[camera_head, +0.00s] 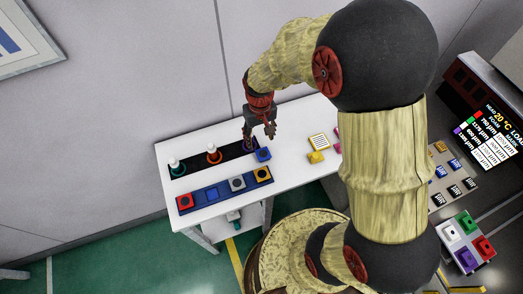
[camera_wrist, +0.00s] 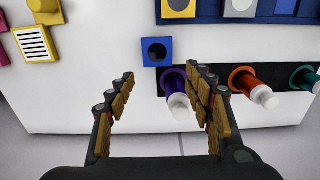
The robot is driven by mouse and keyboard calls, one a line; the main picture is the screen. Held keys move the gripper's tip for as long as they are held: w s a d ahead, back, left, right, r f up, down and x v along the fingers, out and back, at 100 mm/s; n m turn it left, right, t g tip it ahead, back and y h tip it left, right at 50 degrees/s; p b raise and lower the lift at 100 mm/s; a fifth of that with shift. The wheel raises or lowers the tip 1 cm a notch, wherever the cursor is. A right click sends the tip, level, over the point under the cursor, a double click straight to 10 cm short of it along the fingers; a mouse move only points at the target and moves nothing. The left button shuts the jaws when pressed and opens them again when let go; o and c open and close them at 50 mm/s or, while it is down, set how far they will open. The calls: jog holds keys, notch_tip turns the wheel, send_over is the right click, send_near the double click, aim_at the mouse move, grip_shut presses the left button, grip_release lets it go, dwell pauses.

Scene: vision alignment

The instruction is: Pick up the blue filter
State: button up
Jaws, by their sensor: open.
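A blue square block with a round dark centre (camera_head: 263,155) sits on the white table at the right end of the black strip. It also shows in the wrist view (camera_wrist: 157,51), just beyond my fingertips. Another blue square (camera_head: 212,194) lies in the blue tray (camera_head: 225,189), between a red and a grey-white one. My gripper (camera_head: 259,136) points down over the strip's right end.
A purple white-topped cylinder (camera_wrist: 175,88), an orange one (camera_head: 213,154) and a teal one (camera_head: 177,168) stand along the black strip (camera_head: 232,152). A yellow block (camera_head: 316,157) and a striped label block (camera_head: 318,141) lie to the right. The white table (camera_head: 290,120) is clear behind.

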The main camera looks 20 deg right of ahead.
aim_at(261, 149)
notch_tip(261, 149, down, 7)
jog(key=b, duration=0.2)
jog(key=shift+d+b, duration=0.15)
jog(key=shift+b, duration=0.15)
jog(key=shift+c, duration=0.6)
jog(key=c, duration=0.7)
jog(key=shift+c, duration=0.7)
jog(key=shift+r, duration=0.1)
